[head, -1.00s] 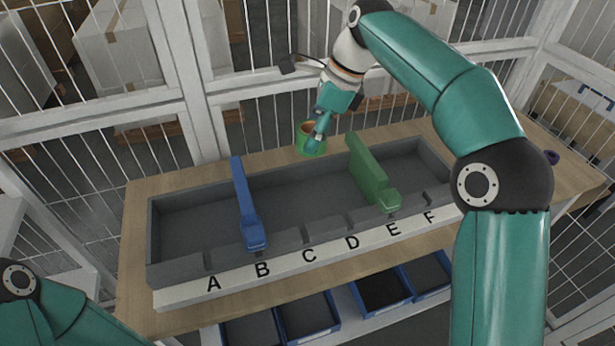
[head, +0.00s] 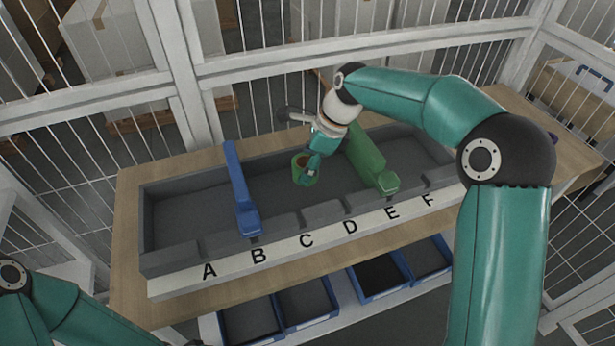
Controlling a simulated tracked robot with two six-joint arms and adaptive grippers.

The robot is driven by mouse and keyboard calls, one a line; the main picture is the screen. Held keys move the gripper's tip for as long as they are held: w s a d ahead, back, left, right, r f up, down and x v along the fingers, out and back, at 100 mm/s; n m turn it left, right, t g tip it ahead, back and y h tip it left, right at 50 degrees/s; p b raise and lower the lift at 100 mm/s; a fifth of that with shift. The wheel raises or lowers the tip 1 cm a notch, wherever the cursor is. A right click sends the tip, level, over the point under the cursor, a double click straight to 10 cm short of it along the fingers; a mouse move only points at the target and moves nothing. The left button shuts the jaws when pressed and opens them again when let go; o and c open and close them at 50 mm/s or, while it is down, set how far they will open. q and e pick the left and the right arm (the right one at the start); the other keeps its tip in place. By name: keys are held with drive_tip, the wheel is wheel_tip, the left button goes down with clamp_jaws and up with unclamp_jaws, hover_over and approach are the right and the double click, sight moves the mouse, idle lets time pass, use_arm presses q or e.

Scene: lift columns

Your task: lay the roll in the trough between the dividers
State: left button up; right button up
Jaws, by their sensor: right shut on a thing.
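The green roll (head: 299,177) with a brown core shows in the head view, at the middle of the trough. My right gripper (head: 308,172) is shut on its right side and holds it upright. The grey trough (head: 190,258) lies along the table. The blue divider (head: 240,190) stands across it at slot B, and the green divider (head: 368,160) at slot E. The roll is between the two dividers, apart from the blue one. I cannot tell if it touches the trough floor. My left arm shows at the lower left, but its gripper is out of view.
A white strip with letters A to F (head: 310,240) runs along the trough's front. Blue bins (head: 306,300) sit on a shelf below the wooden table (head: 130,225). A white wire fence (head: 300,65) stands behind. The trough floor left of the blue divider is empty.

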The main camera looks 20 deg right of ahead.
drive_tip(key=shift+f, duration=2)
drive_tip(key=shift+f, duration=0.25)
drive_tip(key=o, duration=1.4)
drive_tip(key=shift+r, duration=0.1)
drive_tip(key=shift+r, duration=0.2)
drive_tip(key=v, duration=1.2)
drive_tip(key=shift+a, duration=0.1)
